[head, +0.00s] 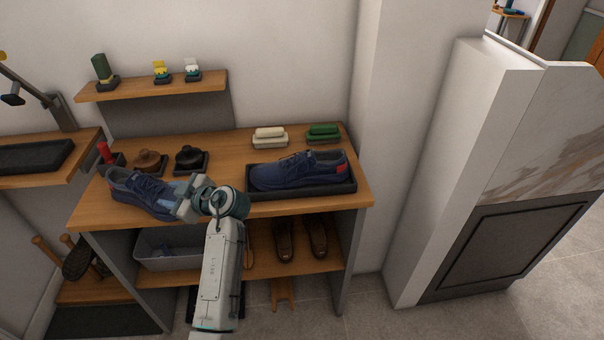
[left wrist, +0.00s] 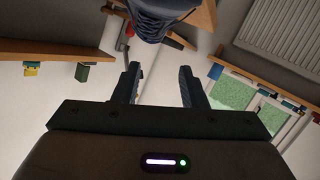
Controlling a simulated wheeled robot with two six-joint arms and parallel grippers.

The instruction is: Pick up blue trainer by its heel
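A second blue trainer (head: 290,171), with a red heel patch, sits in a black tray (head: 318,192) at the right. My left gripper (head: 188,197) is at the right, heel end of the left trainer and partly covers it. In the left wrist view, my left gripper (left wrist: 162,85) is open with an empty gap between its fingers. The blue trainer (left wrist: 166,22) shows beyond the fingertips there. My right gripper is out of view.
Brown and black brushes (head: 149,161) and a red-handled item (head: 106,152) stand behind the left trainer. Cream (head: 269,138) and green (head: 323,133) blocks sit at the back right. A grey bin (head: 165,257) and brown shoes (head: 284,243) are on the lower shelf.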

